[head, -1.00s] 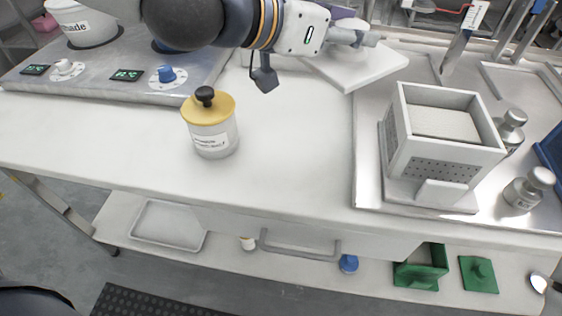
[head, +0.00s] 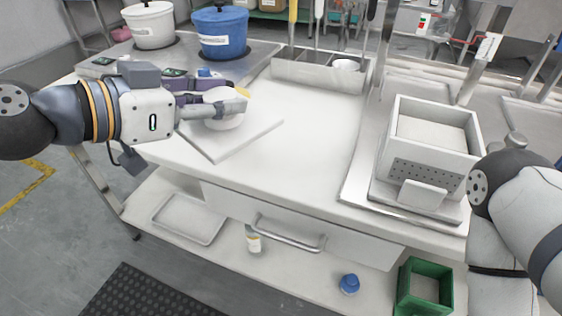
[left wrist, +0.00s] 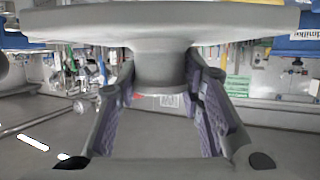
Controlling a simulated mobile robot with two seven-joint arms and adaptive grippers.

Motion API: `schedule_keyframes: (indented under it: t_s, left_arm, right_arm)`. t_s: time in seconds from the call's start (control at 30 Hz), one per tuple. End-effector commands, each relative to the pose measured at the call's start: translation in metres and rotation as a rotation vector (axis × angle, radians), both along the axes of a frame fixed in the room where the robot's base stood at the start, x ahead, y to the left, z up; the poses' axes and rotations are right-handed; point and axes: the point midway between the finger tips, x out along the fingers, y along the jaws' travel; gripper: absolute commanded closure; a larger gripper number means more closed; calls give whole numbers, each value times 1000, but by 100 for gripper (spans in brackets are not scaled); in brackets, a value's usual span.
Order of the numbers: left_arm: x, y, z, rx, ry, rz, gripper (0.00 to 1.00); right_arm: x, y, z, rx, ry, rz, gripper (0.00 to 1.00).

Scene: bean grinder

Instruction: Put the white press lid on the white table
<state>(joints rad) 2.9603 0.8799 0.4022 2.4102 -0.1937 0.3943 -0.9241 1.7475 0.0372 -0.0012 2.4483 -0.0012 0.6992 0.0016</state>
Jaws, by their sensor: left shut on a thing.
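The white press lid (head: 245,138) is a square white plate with a thick round knob, over the left part of the white table (head: 295,112). My left gripper (head: 212,111) is shut on the knob and reaches in from the left. I cannot tell whether the plate touches the tabletop or hangs just above it. My right gripper is out of view; only part of that arm shows at right.
The white press box (head: 430,150) stands on a metal tray at right. A blue pot (head: 220,32) and a white pot (head: 150,24) stand on the stove at back left. A bit of yellow shows behind my left gripper. The table's middle is clear.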

Motion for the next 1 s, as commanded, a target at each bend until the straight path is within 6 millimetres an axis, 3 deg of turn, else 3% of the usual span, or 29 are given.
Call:
schedule_keyframes:
  t_s: [0.17, 0.3, 0.43, 0.6, 0.8, 1.0]
  left_arm:
    - [27, -38, -38, 6, 19, -7, 98]
    - [52, -75, -51, 3, 13, -5, 98]
    - [65, -94, -80, 1, 12, -3, 98]
    - [75, -107, -94, 0, 5, -2, 98]
    - [79, -113, -129, -2, 7, 0, 98]
    - [79, -113, -130, 0, 0, -1, 98]
  right_arm:
    - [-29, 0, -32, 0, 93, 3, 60]
    - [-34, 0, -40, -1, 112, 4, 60]
    - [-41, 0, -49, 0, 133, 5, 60]
    - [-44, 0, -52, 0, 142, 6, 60]
    - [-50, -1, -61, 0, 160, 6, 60]
    - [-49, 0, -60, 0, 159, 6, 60]
